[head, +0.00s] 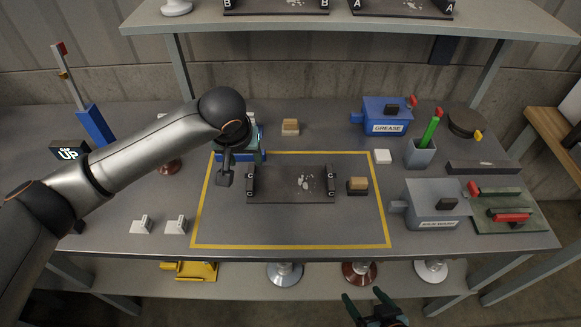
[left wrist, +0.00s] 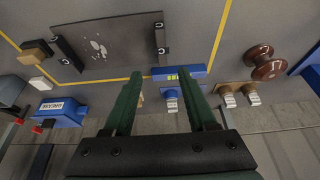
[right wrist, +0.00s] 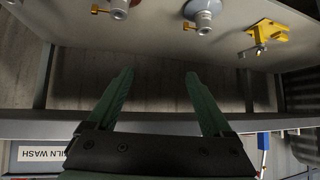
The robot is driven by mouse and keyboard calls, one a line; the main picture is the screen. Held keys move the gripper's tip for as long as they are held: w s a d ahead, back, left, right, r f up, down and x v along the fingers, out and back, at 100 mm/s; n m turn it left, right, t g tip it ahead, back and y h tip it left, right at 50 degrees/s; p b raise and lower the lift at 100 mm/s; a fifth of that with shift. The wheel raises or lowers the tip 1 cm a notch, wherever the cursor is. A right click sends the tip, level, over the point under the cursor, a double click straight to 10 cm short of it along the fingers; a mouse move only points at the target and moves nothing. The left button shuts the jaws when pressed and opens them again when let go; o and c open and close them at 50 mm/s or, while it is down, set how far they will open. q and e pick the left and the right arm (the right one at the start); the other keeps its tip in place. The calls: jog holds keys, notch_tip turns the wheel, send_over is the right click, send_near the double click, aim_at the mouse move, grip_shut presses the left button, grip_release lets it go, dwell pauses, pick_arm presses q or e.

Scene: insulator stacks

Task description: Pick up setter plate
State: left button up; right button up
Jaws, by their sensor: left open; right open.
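A dark setter plate (head: 275,184) with raised end bars marked C and pale flakes on it lies inside the yellow-outlined area of the bench. It also shows at the upper left of the left wrist view (left wrist: 120,38). My left gripper (head: 225,176) hangs left of the plate, apart from it, partly hidden by its own arm. It shows open in the left wrist view (left wrist: 168,88). My right gripper (head: 372,304) is open and empty in front of the bench, low at the shelf below. Other dark plates marked B (head: 270,7) and A (head: 400,9) sit on the upper shelf.
A tan-topped block (head: 357,185) sits close to the plate's right end. A blue device (head: 255,141) stands behind its left end. White pieces (head: 142,225) lie left. The outlined area's front is clear.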

pick_arm(q)
send_over(251, 176)
jog(key=s, duration=0.2)
notch_tip(251, 176, down, 6)
jog(key=shift+s+d, duration=0.1)
jog(key=shift+s, duration=0.05)
jog(key=shift+b+x, duration=0.3)
jog(key=shift+x, duration=2.55)
grip_shut()
jog(key=shift+r, duration=0.15)
